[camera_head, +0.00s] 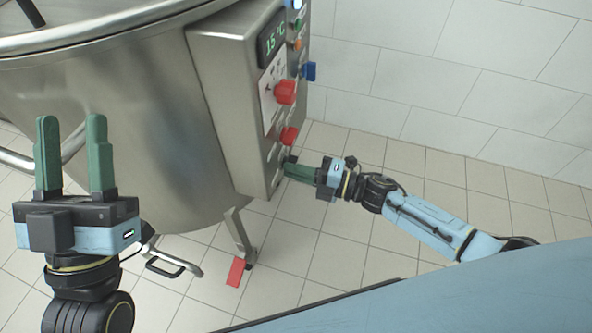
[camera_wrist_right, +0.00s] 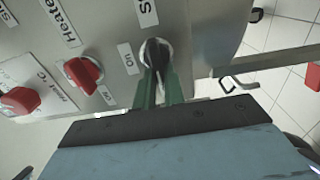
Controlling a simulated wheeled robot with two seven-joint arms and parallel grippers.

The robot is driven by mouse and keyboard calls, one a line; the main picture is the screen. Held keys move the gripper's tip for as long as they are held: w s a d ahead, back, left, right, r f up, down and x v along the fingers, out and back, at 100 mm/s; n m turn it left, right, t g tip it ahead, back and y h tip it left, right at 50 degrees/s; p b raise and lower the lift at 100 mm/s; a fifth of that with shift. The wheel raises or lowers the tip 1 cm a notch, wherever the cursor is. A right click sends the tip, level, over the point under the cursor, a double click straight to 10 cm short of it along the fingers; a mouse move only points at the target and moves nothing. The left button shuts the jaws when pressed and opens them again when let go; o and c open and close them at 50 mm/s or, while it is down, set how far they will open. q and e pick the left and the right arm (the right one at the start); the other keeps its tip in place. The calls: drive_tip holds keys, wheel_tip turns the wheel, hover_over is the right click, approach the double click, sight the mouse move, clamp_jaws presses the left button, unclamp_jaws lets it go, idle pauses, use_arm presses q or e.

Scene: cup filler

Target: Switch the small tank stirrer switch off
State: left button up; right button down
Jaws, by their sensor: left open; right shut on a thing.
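The steel control box (camera_head: 222,85) sits on the side of the steel tank (camera_head: 120,120). My right gripper (camera_head: 286,168) is at the lower end of its panel, with green fingers closed. In the right wrist view its fingers (camera_wrist_right: 158,88) are shut on a black switch knob (camera_wrist_right: 153,50). An "on" label stands left of this knob and a partly cut label starting with "S" above it. The fingers partly cover the knob, so I cannot tell its exact setting. My left gripper (camera_head: 72,125) is open and empty, raised in front of the tank.
A red knob (camera_wrist_right: 84,72) under a "Heater" label and another red knob (camera_wrist_right: 20,100) are beside the black one. A blue knob (camera_head: 310,71) and a display reading 15 °C (camera_head: 273,40) are higher up. A tank leg (camera_head: 238,232) stands below the box.

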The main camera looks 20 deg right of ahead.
drive_tip(key=c, duration=1.5)
unclamp_jaws()
use_arm(q)
drive_tip(key=w+f+g+y+p, duration=0.1)
drive_tip(key=w+f+g+p, duration=0.2)
drive_tip(key=f+g, duration=0.3)
drive_tip(key=shift+w+f+y, duration=0.15)
drive_tip(key=shift+f+y, duration=0.05)
drive_tip(key=shift+y, duration=0.1)
use_arm(e)
drive_tip(key=shift+v, duration=6.7)
use_arm(q)
drive_tip(key=shift+d, duration=0.1)
use_arm(e)
drive_tip(key=shift+s, duration=0.1)
